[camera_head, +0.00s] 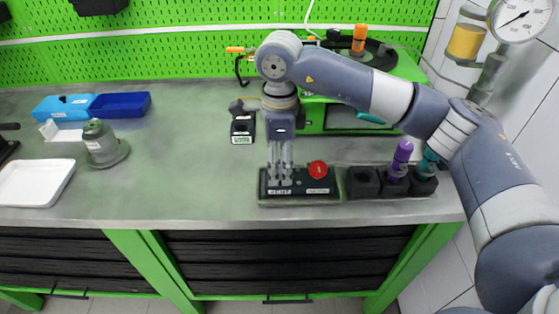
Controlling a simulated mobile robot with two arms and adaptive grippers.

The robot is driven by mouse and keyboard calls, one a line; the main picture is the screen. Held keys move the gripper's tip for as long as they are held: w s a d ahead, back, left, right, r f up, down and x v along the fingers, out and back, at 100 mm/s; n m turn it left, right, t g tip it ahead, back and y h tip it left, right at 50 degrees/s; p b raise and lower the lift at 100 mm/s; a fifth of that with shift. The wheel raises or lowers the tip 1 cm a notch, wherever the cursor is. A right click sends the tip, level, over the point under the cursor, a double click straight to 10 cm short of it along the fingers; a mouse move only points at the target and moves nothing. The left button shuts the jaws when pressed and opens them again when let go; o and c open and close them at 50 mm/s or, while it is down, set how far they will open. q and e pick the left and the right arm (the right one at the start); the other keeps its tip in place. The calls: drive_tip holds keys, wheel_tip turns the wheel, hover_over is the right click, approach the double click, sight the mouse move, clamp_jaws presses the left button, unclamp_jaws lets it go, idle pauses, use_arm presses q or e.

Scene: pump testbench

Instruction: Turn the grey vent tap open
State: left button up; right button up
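A black block (329,187) with two white labels lies near the bench's front edge, and its left label reads VENT. A red tap (318,169) stands on its right half. My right gripper (279,181) points straight down over the left half, right above the VENT label. Its grey fingers reach down to the block and cover the spot where the grey vent tap sits. I cannot make the tap out from the fingers, nor tell whether they touch it or are closed on it. My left gripper is out of view.
Black holders with a purple bottle (400,160) and a teal bottle (427,163) stand right of the block. A grey-green device (101,145), white tray (35,183) and blue bin (121,105) are left. The middle-left bench is clear.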

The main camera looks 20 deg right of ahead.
sight(279, 166)
drive_tip(key=shift+r, duration=0.1)
wheel_tip(279, 166, up, 12)
idle(0.6)
